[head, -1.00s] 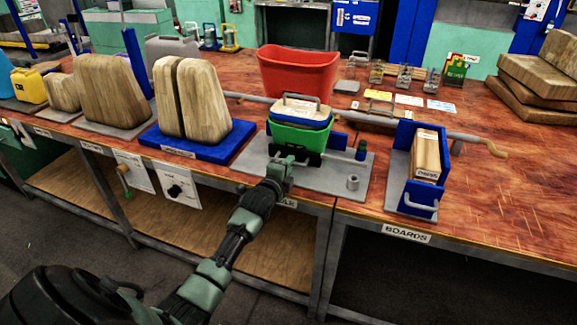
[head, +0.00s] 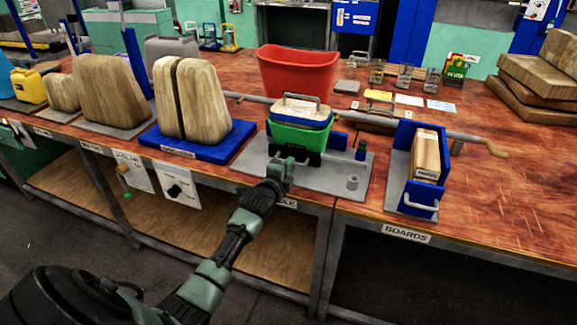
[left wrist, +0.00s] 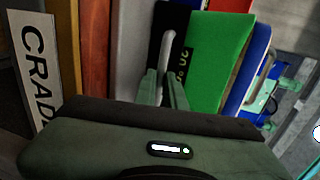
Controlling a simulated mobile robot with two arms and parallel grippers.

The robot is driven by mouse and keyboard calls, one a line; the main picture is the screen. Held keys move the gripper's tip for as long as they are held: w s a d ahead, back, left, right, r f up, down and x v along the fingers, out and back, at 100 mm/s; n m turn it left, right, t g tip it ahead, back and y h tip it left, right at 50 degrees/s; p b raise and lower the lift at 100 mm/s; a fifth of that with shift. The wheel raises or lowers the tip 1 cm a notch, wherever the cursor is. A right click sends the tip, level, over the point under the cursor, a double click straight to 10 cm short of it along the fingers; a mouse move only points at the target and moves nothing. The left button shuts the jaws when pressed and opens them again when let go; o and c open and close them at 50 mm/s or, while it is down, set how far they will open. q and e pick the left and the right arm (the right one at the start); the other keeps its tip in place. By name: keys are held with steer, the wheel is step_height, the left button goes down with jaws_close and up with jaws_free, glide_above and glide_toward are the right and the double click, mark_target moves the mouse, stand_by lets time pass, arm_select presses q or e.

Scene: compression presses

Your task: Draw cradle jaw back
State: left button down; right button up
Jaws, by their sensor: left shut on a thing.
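The cradle (head: 335,183) is a grey plate on the bench's front edge. A green tub (head: 300,136) stands in it, with a blue item with a grey handle (head: 300,97) in its top. A black jaw (head: 306,158) is at the tub's near face; it also shows in the left wrist view (left wrist: 166,40) with a grey handle (left wrist: 166,52). My left gripper (head: 283,163) is at the jaw's front, shut on that handle (left wrist: 172,92). The fingers partly hide the handle. The blue jaw (head: 337,141) behind the tub is mostly hidden. My right gripper is out of view.
A blue boards holder (head: 420,192) with a board upright in it stands right of the cradle. Wooden blocks on a blue base (head: 228,146) stand left. A red bin (head: 297,70) and a long bar with a crank (head: 485,142) lie behind. Floor space before the bench is clear.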

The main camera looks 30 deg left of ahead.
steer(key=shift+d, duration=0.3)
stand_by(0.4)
